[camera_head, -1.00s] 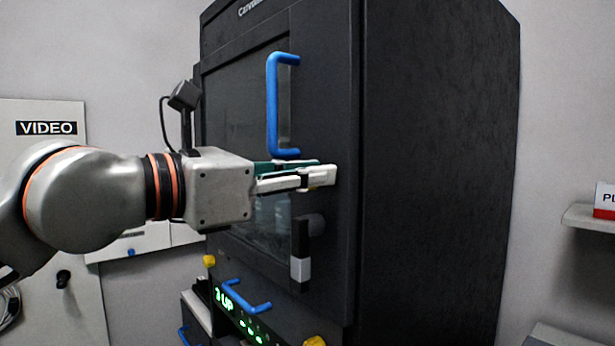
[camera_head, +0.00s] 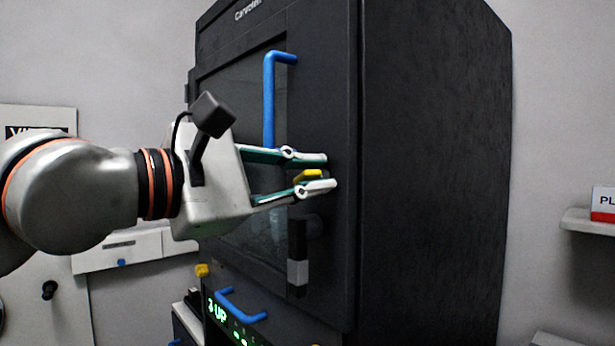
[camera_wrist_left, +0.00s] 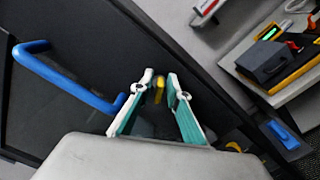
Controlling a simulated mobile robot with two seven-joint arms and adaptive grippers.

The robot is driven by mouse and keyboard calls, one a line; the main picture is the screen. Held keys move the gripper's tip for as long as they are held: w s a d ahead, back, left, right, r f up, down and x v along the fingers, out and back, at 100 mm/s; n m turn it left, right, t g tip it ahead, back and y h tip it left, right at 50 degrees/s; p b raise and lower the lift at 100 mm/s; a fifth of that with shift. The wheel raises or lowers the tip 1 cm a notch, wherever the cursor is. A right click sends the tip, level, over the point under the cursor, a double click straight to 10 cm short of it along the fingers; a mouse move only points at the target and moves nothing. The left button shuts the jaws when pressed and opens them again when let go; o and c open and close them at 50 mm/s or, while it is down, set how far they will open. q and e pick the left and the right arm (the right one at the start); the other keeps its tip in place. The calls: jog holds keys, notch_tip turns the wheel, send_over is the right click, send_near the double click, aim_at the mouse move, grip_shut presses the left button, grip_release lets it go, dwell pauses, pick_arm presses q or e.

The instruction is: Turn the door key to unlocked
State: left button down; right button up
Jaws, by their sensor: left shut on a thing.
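The yellow door key (camera_head: 308,175) is at the front of the dark cabinet door (camera_head: 328,80), below the blue door handle (camera_head: 270,100). My left gripper (camera_head: 318,173) is shut on the key, with one finger above it and one below in the head view. In the left wrist view the key (camera_wrist_left: 159,88) shows between the fingertips (camera_wrist_left: 160,84). The fingers hide part of the key, and its lock is not clearly visible. My right gripper is not in view.
A black-and-grey latch lever (camera_head: 298,262) hangs just below the gripper on the door. A lower blue handle (camera_head: 242,308) and a green lit display (camera_head: 217,310) are farther down. A shelf (camera_head: 590,220) is on the right wall.

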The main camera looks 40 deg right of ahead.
pick_arm(q)
jog(key=m, duration=0.3)
jog(key=shift+f, duration=0.1)
jog(key=shift+s+f+m, duration=0.1)
jog(key=shift+m, duration=1.2)
jog(key=c, duration=2.2)
grip_release()
jog(key=shift+a, duration=0.15)
jog(key=a, duration=0.7)
jog(key=s+a, duration=0.1)
jog(key=a, duration=0.3)
jog(key=shift+a, duration=0.35)
